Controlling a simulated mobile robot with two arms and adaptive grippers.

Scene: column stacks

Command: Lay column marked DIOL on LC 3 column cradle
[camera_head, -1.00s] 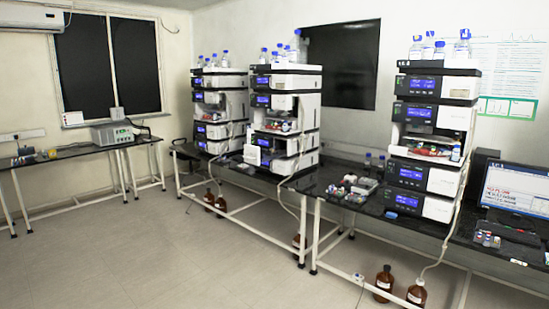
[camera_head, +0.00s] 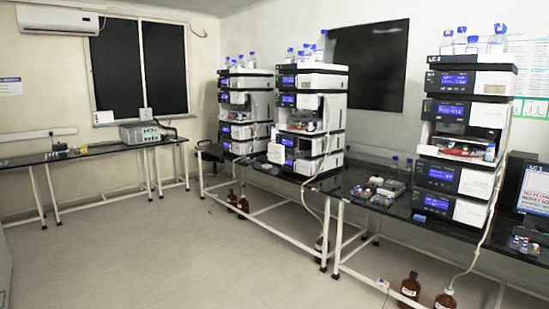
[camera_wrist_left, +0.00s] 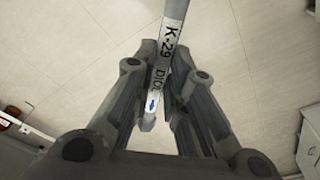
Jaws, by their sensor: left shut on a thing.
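My left gripper (camera_wrist_left: 164,60) is shut on a grey column (camera_wrist_left: 174,12) in the left wrist view. The column's white label reads K-29 and DIOL, with a blue arrow near its lower end. Bare floor tiles lie beneath it. Neither gripper shows in the head view. Three instrument stacks stand along the right-hand benches: a far one (camera_head: 245,110), a middle one (camera_head: 318,120) and a near one (camera_head: 455,135). I cannot tell which is LC 3, and I cannot make out a column cradle.
A bench (camera_head: 95,149) with a grey box device (camera_head: 141,133) stands along the back left wall. Small coloured items (camera_head: 380,190) lie on the bench left of the near stack. Brown bottles (camera_head: 410,288) stand on the floor below it. The central floor (camera_head: 190,255) is clear.

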